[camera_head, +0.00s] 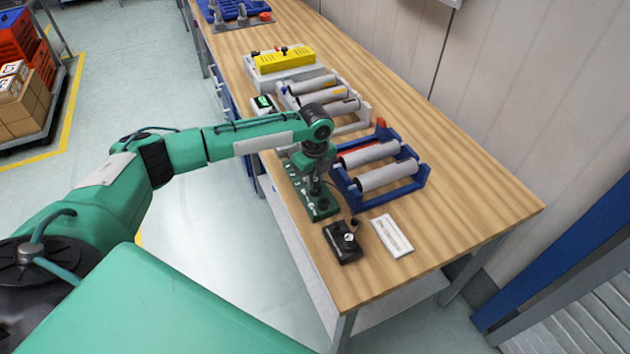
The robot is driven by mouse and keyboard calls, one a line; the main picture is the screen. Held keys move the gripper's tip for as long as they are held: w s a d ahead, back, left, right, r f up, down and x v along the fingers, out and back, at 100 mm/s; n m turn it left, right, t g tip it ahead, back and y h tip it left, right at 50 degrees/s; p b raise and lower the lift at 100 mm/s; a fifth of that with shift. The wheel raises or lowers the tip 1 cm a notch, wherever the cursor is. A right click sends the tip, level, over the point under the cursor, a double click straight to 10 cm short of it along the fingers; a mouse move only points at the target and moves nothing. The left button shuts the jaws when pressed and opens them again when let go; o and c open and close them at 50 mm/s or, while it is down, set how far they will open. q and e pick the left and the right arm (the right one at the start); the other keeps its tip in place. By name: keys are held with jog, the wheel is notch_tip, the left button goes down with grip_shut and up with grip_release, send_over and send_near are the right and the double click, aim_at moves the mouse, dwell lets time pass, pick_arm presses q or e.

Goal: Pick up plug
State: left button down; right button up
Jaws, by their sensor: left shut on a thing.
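My left gripper (317,185) points down over a green block with pegs or sockets (320,209) near the front edge of the wooden bench. It is shut on a small part, which I take to be the plug; the fingers and wrist mostly hide it. I cannot tell whether the part still touches the green block. A black box with a round knob (342,243) sits just in front of the block. My right gripper is not in view.
A blue rack with grey rollers (428,172) stands right of the gripper. A white label plate (391,236) lies beside the black box. Behind are a grey roller rack (362,108) and a yellow-topped unit (285,59). The bench's right end (480,215) is clear.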

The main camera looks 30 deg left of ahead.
aim_at(315, 179)
pick_arm(q)
notch_tip(315, 179, up, 19)
jog(key=b, duration=0.4)
jog(key=shift+r, duration=0.2)
